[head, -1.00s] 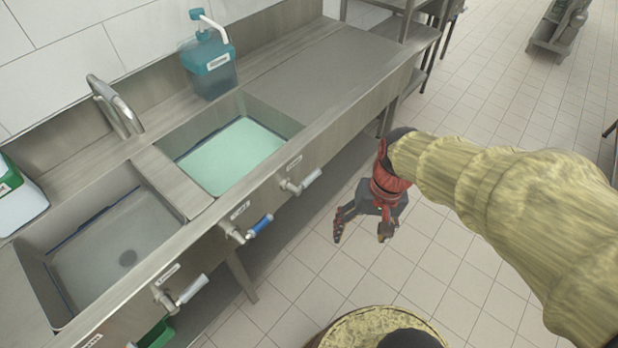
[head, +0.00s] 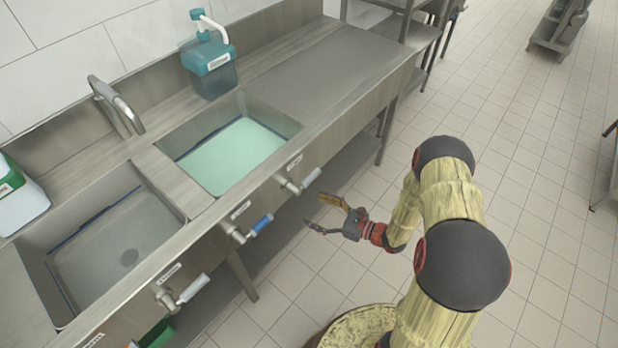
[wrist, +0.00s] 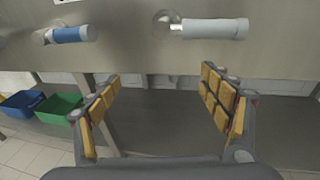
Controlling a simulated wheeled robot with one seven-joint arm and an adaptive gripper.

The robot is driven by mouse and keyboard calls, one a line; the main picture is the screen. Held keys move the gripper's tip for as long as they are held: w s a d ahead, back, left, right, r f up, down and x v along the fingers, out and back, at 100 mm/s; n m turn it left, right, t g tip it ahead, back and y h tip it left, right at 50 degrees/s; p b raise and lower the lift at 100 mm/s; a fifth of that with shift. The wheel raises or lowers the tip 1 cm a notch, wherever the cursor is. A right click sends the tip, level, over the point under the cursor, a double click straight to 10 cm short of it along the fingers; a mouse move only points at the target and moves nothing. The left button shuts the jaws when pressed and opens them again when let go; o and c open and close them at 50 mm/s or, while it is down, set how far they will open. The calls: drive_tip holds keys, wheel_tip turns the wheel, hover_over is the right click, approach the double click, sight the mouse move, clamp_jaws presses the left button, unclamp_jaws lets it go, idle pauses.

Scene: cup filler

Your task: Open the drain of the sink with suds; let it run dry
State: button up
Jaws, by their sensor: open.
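I cannot make out foam in either. Along the front panel are a grey lever (head: 311,178) at right, a blue lever (head: 262,224) in the middle and another grey lever (head: 193,288) at left. My gripper (head: 316,213) is open and empty, in front of the counter, below and apart from the levers. In the wrist view, the right grey lever (wrist: 215,28) and blue lever (wrist: 68,34) lie beyond its fingers (wrist: 163,82).
A teal pump bottle (head: 210,65) stands behind the right sink, and a faucet (head: 115,105) behind the left. A lower shelf (head: 345,165) runs under the counter. A blue bin (wrist: 22,103) and a green bin (wrist: 60,108) sit below at left.

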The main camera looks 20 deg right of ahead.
sight(309, 178)
drive_tip(key=w+d+r+m+t+h, duration=0.2)
drive_tip(key=w+d+r+t, duration=0.1)
drive_tip(key=w+d, duration=0.2)
drive_tip(key=shift+a+r+b+x, duration=0.15)
drive_tip(key=shift+b+x, duration=0.15)
drive_tip(key=shift+x, duration=1.05)
drive_tip(key=shift+r+b+x, duration=0.15)
drive_tip(key=shift+b+x, duration=0.2)
drive_tip(key=shift+x, duration=1)
drive_tip(key=shift+a+r+b+x, duration=0.15)
drive_tip(key=shift+b+x, duration=0.15)
drive_tip(key=shift+x, duration=1.05)
drive_tip(key=shift+s+d, duration=0.1)
drive_tip(key=shift+s, duration=0.1)
drive_tip(key=c, duration=0.3)
drive_tip(key=c, duration=1.4)
